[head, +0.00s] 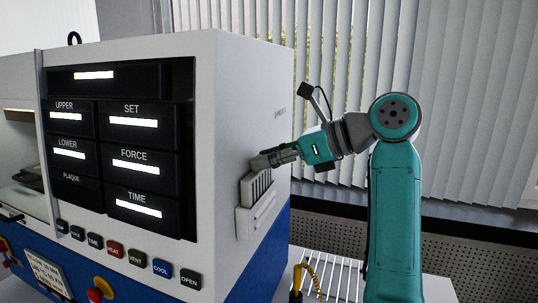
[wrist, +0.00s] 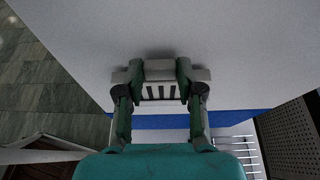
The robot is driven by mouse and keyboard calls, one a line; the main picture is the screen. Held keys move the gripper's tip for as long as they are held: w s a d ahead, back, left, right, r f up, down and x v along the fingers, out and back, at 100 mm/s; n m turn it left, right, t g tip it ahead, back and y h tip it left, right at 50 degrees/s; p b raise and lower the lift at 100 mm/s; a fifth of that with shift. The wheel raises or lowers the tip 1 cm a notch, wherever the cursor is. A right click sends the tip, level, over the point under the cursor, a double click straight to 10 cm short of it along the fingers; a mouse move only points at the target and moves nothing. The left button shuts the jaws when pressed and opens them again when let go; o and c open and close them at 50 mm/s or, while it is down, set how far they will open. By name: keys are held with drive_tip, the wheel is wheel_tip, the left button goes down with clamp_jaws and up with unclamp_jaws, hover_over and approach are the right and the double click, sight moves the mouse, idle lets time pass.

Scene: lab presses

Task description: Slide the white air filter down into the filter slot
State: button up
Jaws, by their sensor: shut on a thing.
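The white air filter (head: 257,188), with dark vertical slits, is upright against the machine's right side in the head view. My gripper (head: 264,159) is shut on its top edge, reaching in from the right. The filter slot (head: 258,219) is a white holder on the machine's side, directly below. The filter's lower part is hidden behind the holder's front, so its depth inside cannot be told. In the wrist view my gripper (wrist: 160,72) has a finger on each side of the filter's upper middle (wrist: 160,65), with slits showing between the fingers.
The white and blue press (head: 240,110) stands left of my arm, with a dark control panel (head: 120,145) on its front. A wire rack (head: 335,275) and a yellow coiled cable (head: 310,275) are low on the right. Blinds (head: 460,100) hang behind.

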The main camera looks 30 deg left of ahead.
sight(262, 178)
drive_tip(key=shift+f, duration=1.95)
drive_tip(key=o, duration=1.2)
drive_tip(key=v, duration=1.2)
